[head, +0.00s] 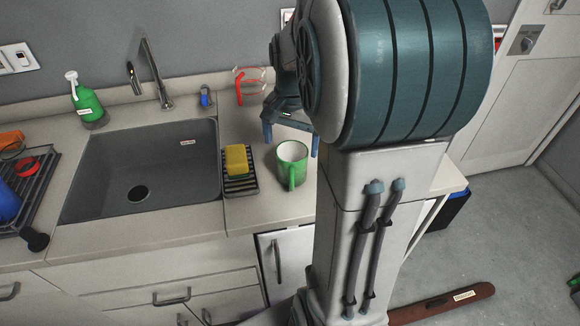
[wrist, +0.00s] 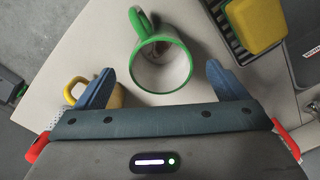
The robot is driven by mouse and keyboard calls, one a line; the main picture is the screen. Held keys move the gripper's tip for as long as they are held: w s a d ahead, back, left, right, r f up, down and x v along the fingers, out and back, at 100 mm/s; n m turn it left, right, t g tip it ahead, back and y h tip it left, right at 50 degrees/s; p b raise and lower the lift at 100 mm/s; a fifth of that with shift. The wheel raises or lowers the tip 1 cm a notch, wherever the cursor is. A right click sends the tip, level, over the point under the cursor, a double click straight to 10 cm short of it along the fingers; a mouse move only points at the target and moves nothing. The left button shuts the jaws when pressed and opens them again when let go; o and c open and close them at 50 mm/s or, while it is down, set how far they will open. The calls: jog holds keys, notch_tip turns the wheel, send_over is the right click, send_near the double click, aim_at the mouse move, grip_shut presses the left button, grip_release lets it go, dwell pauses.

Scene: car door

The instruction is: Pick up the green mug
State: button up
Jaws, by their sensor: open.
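The green mug (head: 292,165) stands upright on the counter, right of the sink, with a white inside and its handle toward the front. In the wrist view the mug (wrist: 162,64) is seen from above, with its handle pointing up and left. My gripper (head: 291,143) is open, its blue fingers above the counter just behind the mug. In the wrist view the gripper (wrist: 157,85) has its fingers spread wide, one on each side of the mug's near rim. Nothing is held. Whether a finger touches the mug cannot be told.
A yellow sponge (head: 237,160) sits on a black rack (head: 241,184) left of the mug. A yellow mug (wrist: 108,95) is close to the left finger in the wrist view. A glass pitcher with a red handle (head: 240,85) stands behind. The sink (head: 180,160) is further left.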

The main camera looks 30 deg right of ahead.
aim_at(291, 158)
jog(key=shift+w+f, duration=0.1)
jog(key=shift+f, duration=3.05)
jog(key=c, duration=1.2)
